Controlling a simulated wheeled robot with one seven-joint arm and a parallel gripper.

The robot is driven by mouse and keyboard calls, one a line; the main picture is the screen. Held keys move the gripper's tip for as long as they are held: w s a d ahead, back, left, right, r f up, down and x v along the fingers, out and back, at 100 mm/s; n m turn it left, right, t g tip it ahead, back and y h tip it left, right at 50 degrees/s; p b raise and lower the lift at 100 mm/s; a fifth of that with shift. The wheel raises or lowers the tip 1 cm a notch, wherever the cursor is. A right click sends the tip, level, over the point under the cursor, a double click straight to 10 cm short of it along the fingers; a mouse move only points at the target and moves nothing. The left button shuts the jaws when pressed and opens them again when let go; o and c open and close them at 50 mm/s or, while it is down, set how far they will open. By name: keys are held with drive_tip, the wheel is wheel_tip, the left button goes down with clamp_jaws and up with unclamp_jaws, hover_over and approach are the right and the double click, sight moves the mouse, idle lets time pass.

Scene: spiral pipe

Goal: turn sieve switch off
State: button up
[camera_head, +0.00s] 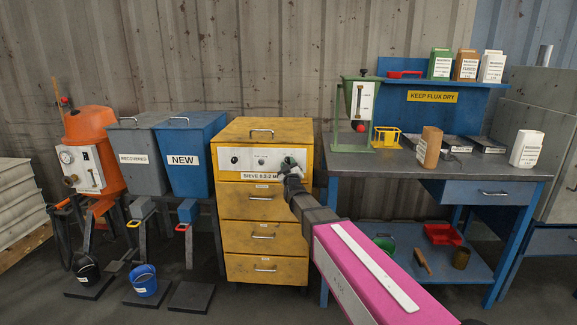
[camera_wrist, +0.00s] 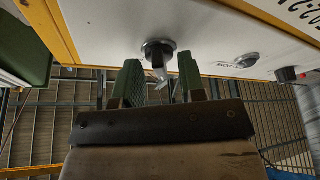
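The yellow sieve cabinet (camera_head: 265,135) has a white front panel (camera_head: 246,154) with a "SIEVE" label and several dark controls. My gripper (camera_head: 290,165) is at the right end of this panel and largely hides the control there. In the wrist view that control is a switch (camera_wrist: 158,50) with a dark round base and a short metal lever. My gripper's green fingers (camera_wrist: 159,70) stand open on either side of the lever, with a gap visible on both sides. Whether the lever points to on or off is not readable.
Two more controls, a round one (camera_wrist: 246,60) and a dark knob (camera_wrist: 287,74), sit along the panel in the wrist view. Blue "NEW" bin (camera_head: 190,140) stands left of the cabinet. The workbench (camera_head: 400,168) with boxes stands close on the right.

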drive_tip(key=v, duration=1)
drive_tip(key=shift+s, duration=0.2)
drive_tip(key=shift+f, duration=0.2)
drive_tip(key=s+d+f+m+g+h, duration=0.1)
drive_tip(key=s+d+f+m+g, duration=0.15)
drive_tip(key=d+f+g, duration=0.4)
drive_tip(key=s+d+f+m+g+h, duration=0.1)
drive_tip(key=s+d+f+g, duration=0.25)
drive_tip(key=f, duration=0.65)
drive_tip(key=s+d+f+m+g, duration=0.1)
drive_tip(key=s+d+f+g, duration=0.1)
drive_tip(key=s, duration=0.4)
drive_tip(key=s+d+f+m+g+h, duration=0.1)
drive_tip(key=s+d+f+m+g, duration=0.1)
drive_tip(key=s+d+g, duration=0.3)
drive_tip(key=s+d+f+m+g, duration=0.2)
drive_tip(key=s+d+f+g, duration=0.2)
drive_tip(key=s, duration=0.3)
drive_tip(key=shift+d+h, duration=0.15)
drive_tip(key=shift+h, duration=0.25)
